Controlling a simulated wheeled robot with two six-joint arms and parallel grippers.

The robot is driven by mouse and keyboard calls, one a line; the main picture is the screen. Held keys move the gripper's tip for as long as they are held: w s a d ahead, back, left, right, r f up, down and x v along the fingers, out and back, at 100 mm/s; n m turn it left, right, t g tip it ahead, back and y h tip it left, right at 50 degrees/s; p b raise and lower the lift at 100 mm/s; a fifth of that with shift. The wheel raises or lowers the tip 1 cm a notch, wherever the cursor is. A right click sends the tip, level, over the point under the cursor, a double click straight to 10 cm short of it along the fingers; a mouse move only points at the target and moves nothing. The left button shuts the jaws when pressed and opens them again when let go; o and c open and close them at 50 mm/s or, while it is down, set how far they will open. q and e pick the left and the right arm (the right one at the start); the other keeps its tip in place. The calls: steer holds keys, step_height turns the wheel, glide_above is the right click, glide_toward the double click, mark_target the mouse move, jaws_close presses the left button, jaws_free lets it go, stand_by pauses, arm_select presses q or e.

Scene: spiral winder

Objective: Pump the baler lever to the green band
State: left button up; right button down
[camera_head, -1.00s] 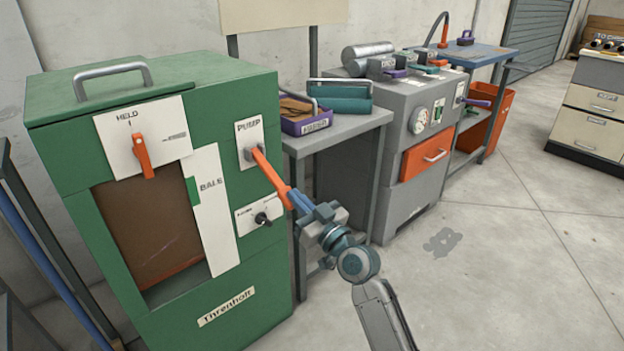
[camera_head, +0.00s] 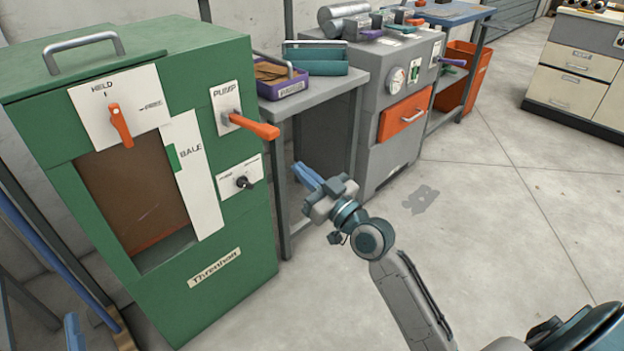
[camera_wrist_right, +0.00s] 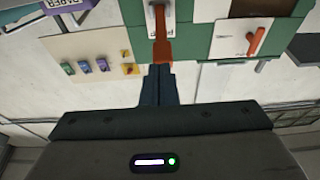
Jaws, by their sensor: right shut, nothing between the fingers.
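The green baler (camera_head: 225,290) stands at the left in the head view. Its orange pump lever (camera_head: 255,126) sticks out from the white PUMP plate (camera_head: 222,97), tilted slightly down. A green band (camera_head: 172,158) lies at the left edge of the white BALE strip (camera_head: 195,185). My right gripper (camera_head: 300,170) is shut and empty, below and right of the lever, apart from it. In the right wrist view its blue fingers (camera_wrist_right: 158,75) are together, with the orange lever (camera_wrist_right: 162,48) just beyond the tips.
An orange HELD/FREE handle (camera_head: 121,125) and a black knob (camera_head: 243,182) are on the baler front. A grey table (camera_head: 335,82) with a purple bin (camera_head: 283,88) and a grey machine (camera_head: 385,130) stand to the right. The floor (camera_head: 480,200) at right is open.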

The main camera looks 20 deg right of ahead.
steer(key=shift+v, duration=1.1)
arm_select(q)
steer(key=shift+r, duration=0.2)
arm_select(e)
steer(key=shift+r, duration=0.25)
